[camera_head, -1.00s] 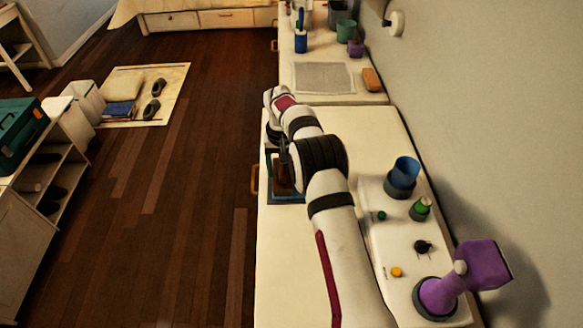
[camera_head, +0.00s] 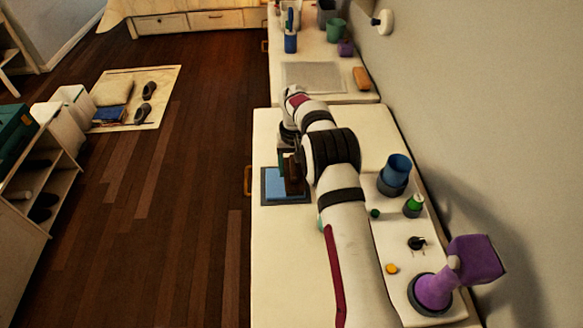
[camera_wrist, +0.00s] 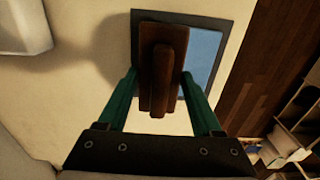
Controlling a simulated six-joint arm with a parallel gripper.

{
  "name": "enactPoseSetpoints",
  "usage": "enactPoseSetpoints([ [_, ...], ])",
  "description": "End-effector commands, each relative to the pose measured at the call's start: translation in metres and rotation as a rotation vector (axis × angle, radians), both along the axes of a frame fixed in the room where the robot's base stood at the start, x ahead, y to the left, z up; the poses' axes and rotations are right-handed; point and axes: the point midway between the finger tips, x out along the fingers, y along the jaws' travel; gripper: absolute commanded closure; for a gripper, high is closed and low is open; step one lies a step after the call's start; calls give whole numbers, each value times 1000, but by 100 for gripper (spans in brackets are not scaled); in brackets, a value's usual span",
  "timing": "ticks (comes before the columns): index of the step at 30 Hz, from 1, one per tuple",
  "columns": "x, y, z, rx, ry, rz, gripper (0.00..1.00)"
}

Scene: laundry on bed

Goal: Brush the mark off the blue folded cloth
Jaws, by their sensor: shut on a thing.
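The blue folded cloth (camera_head: 275,184) lies on a dark grey mat (camera_head: 265,201) near the left edge of the white counter; its right part is covered by my gripper and brush. It also shows in the wrist view (camera_wrist: 205,48). My gripper (camera_wrist: 160,82) is shut on a brown wooden brush (camera_wrist: 163,50), its green fingers on either side. In the head view the brush (camera_head: 293,182) is over the cloth's right side. I cannot tell whether it touches the cloth. No mark shows on the visible blue part.
Farther back are a grey mat (camera_head: 313,77) and an orange block (camera_head: 361,78). The counter front is clear.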

Motion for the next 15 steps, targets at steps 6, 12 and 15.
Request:
enactPoseSetpoints([
  [6,-1,21,-1,1,2,1,94],
  [12,-1,39,-1,1,2,2,94],
  [15,0,48,-1,1,2,1,94],
])
